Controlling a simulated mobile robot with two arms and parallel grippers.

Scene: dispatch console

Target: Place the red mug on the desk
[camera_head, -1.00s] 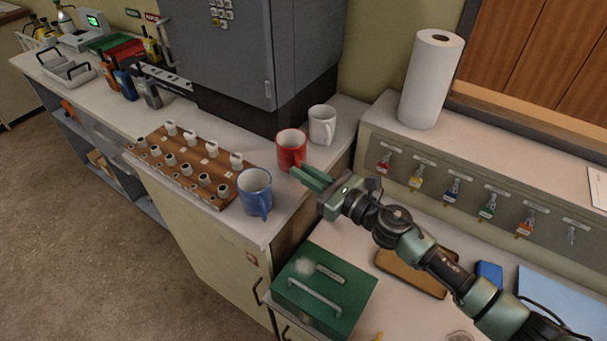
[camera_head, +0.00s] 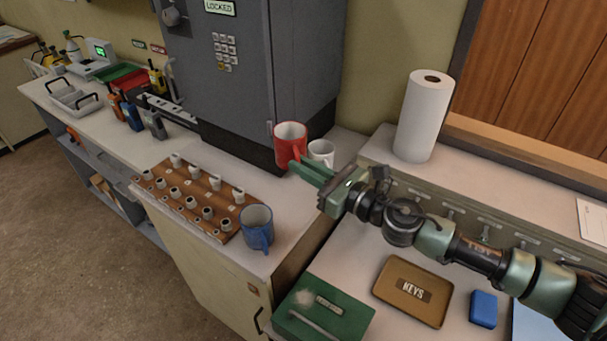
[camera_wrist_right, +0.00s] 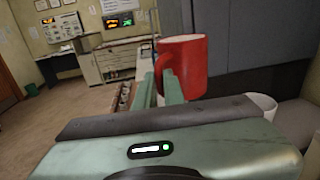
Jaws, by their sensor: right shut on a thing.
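The red mug (camera_head: 289,143) is upright and raised above the side counter in the head view. My right gripper (camera_head: 304,166) is shut on the mug's handle side, with its green fingers reaching to it. In the right wrist view the red mug (camera_wrist_right: 184,66) stands between and beyond the fingers (camera_wrist_right: 162,88). The desk (camera_head: 376,262) is the lower white surface at the lower right, under my right arm. My left gripper is not in view.
A white mug (camera_head: 321,153) and a blue mug (camera_head: 257,228) stand on the side counter, near a wooden peg board (camera_head: 165,196). On the desk are a green box (camera_head: 318,310), a tan KEYS tray (camera_head: 412,290) and a blue block (camera_head: 484,309). A paper roll (camera_head: 424,115) stands on the ledge.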

